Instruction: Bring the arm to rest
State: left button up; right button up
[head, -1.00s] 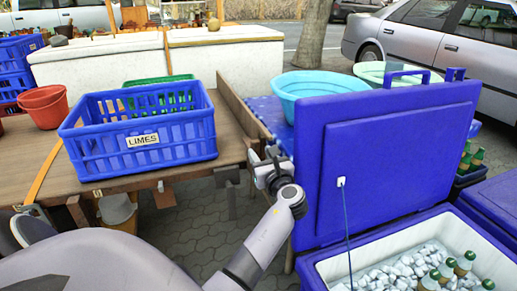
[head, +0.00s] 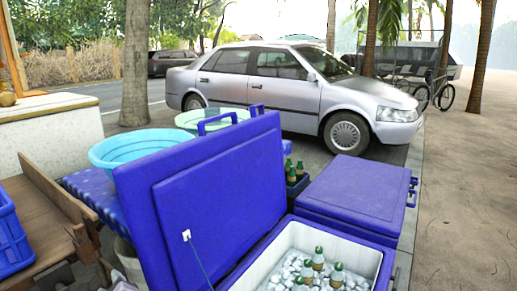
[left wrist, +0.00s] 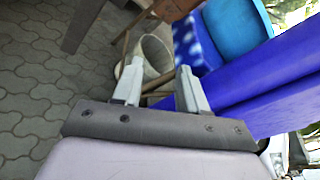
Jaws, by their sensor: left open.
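My left gripper (left wrist: 158,75) shows in the left wrist view. Its two grey fingers stand apart with nothing between them. Beyond them are grey paving and a pale bucket (left wrist: 155,55) on the ground, and the blue cooler lid (left wrist: 265,90) is at the right. In the head view I cannot make out the left gripper clearly. My right gripper is in neither view.
In the head view an open blue cooler (head: 385,240) holds ice and several bottles. Its raised lid (head: 215,185) stands beside a turquoise basin (head: 130,148). A closed blue cooler (head: 355,190) is to the right. Sandy ground (head: 465,200) is clear at far right.

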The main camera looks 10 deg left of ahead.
pick_arm(q)
jog(key=s+d+f+n+h, duration=1)
jog(key=s+d+f+n, duration=0.1)
jog(key=s+d, duration=0.35)
jog(key=s+d+n+h, duration=0.3)
jog(key=s+d+n, duration=0.3)
jog(key=s+d, duration=0.1)
notch_tip(320, 180, up, 11)
jog(key=a+p, duration=0.1)
jog(key=p, duration=1.3)
jog(key=shift+a+r, duration=0.15)
jog(key=shift+a, duration=0.15)
